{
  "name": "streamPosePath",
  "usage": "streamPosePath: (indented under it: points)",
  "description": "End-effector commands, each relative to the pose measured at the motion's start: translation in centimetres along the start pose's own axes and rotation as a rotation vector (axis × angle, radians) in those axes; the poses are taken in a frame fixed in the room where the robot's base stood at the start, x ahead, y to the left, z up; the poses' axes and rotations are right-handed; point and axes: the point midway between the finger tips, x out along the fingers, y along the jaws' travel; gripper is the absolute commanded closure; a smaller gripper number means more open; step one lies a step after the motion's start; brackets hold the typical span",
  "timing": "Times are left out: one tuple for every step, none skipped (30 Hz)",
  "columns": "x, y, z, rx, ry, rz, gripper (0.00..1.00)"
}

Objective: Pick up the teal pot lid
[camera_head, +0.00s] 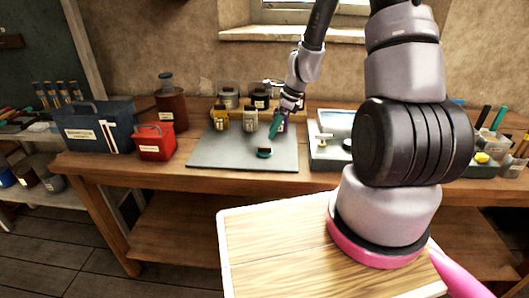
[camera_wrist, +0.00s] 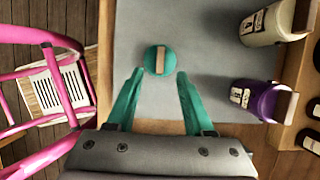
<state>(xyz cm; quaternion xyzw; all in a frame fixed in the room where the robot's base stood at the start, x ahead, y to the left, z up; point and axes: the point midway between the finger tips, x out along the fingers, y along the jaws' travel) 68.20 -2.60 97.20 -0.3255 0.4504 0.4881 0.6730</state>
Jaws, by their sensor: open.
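The teal pot lid (camera_wrist: 169,68) is a small round disc with a pinkish-tan bar handle across its top. In the wrist view my gripper (camera_wrist: 160,78) is open and empty, with the lid between and slightly beyond the fingertips.
A purple canister (camera_wrist: 262,98) and a cream canister (camera_wrist: 268,24) stand to the right in the wrist view. In the head view a yellow canister (camera_head: 220,118) stands behind the lid. A red box (camera_head: 154,142) and blue toolbox (camera_head: 97,127) are left; a tray (camera_head: 326,157) is right.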

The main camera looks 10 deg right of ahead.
Motion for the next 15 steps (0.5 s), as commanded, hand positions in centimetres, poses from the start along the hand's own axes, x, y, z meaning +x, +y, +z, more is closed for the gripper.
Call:
streamPosePath:
  points:
    - [0.8,0.1,0.0,0.001,-0.001,0.004,0.47]
    - [1.1,0.0,0.0,0.000,-0.001,0.002,0.47]
    - [1.4,0.0,0.0,0.000,-0.001,0.002,0.47]
    - [1.6,0.1,0.0,-0.001,-0.001,0.002,0.47]
    - [1.8,0.0,0.0,-0.002,0.000,0.001,0.47]
    - [2.0,0.0,0.0,-0.002,0.000,0.001,0.47]
    - [2.2,0.0,0.0,-0.001,-0.001,0.001,0.47]
    - [2.5,0.0,-0.1,0.000,-0.001,0.002,0.47]
    - [3.0,0.1,-0.1,0.000,-0.001,0.003,0.47]
    - [3.4,0.1,-0.1,0.000,-0.001,0.003,0.47]
    - [3.9,0.0,-0.1,0.000,-0.001,0.003,0.47]
    - [4.5,0.0,-0.2,0.000,-0.001,0.003,0.47]
    - [4.9,0.0,-0.2,0.000,-0.002,0.003,0.47]
    - [5.3,0.0,-0.2,0.000,-0.001,0.003,0.47]
    - [5.8,0.0,-0.2,-0.001,-0.001,0.003,0.47]
